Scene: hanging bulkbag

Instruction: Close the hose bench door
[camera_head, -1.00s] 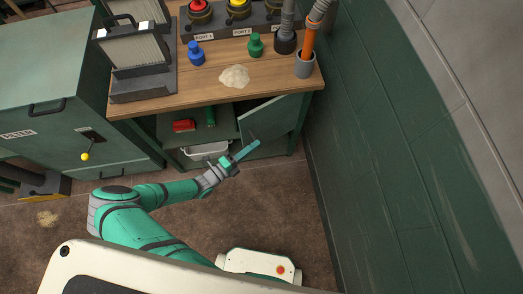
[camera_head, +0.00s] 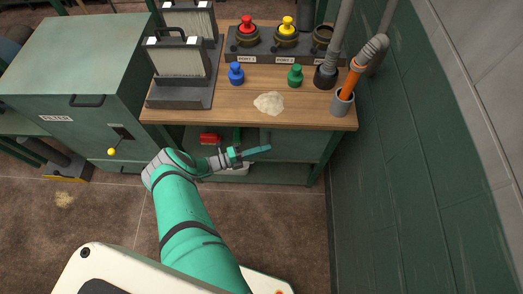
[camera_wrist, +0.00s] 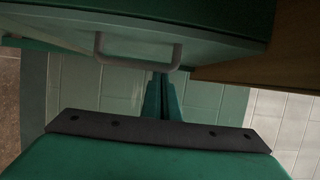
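The hose bench (camera_head: 205,115) has a wooden top and a green frame. Its green door (camera_head: 296,146) is under the top at the right, close to parallel with the bench front; I cannot tell whether it is fully shut. The left part of the front is open. My gripper (camera_head: 268,148) is in front of the bench, pointing right, its tip overlapping the door's left edge in the picture; contact is unclear. Its fingers (camera_wrist: 163,97) lie together and hold nothing visible. In the wrist view, a green panel with a grey bar handle (camera_wrist: 138,48) is above the fingers.
A red object (camera_head: 209,139) sits inside the bench. A green cabinet (camera_head: 85,75) is left; a green wall (camera_head: 420,170) is right.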

